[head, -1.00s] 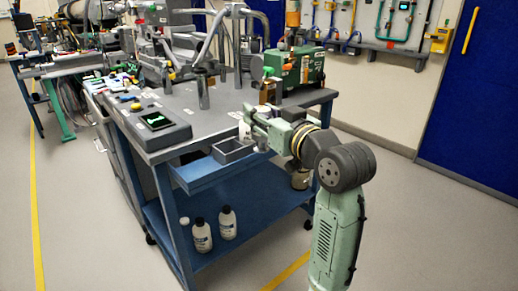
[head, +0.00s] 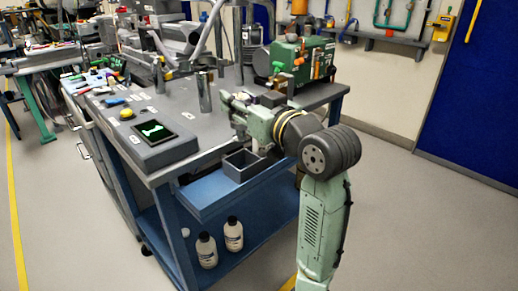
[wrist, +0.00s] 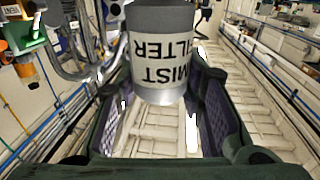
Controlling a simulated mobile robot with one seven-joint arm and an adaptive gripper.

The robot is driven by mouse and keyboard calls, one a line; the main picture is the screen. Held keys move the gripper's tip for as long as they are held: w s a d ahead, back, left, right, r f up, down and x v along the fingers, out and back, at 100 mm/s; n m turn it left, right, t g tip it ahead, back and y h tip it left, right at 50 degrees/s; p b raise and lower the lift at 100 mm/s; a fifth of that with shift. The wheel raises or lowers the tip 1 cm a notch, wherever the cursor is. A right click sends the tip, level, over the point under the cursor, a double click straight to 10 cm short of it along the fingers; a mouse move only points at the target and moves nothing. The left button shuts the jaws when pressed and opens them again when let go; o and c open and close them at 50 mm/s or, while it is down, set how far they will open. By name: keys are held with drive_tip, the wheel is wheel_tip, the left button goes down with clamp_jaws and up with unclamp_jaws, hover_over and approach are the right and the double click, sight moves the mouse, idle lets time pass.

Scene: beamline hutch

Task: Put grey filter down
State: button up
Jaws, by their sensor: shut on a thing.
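The grey filter (wrist: 160,55) is a grey cylinder with a white band. Its label reads "MIST FILTER" and appears upside down in the wrist view. It sits between the two dark pads of my gripper (wrist: 160,108), which is shut on it. In the head view my gripper (head: 236,112) is at the right front part of the grey bench top (head: 190,112). The filter cannot be made out clearly there. I cannot tell whether its base touches a surface.
A small open grey bin (head: 245,166) sits on a blue shelf (head: 205,197) below the bench edge. A metal cylinder (head: 204,92) stands behind my gripper. A green machine (head: 305,60) is at the back right.

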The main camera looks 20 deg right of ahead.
sight(241, 138)
drive_tip(key=shift+w+f, duration=0.2)
drive_tip(key=shift+f, duration=0.05)
wheel_tip(241, 138, down, 9)
drive_tip(key=shift+s+f, duration=0.1)
drive_tip(key=shift+f, duration=0.1)
drive_tip(key=shift+f+b, duration=0.15)
drive_tip(key=shift+b, duration=0.2)
drive_tip(key=o, duration=1)
drive_tip(key=shift+o, duration=0.2)
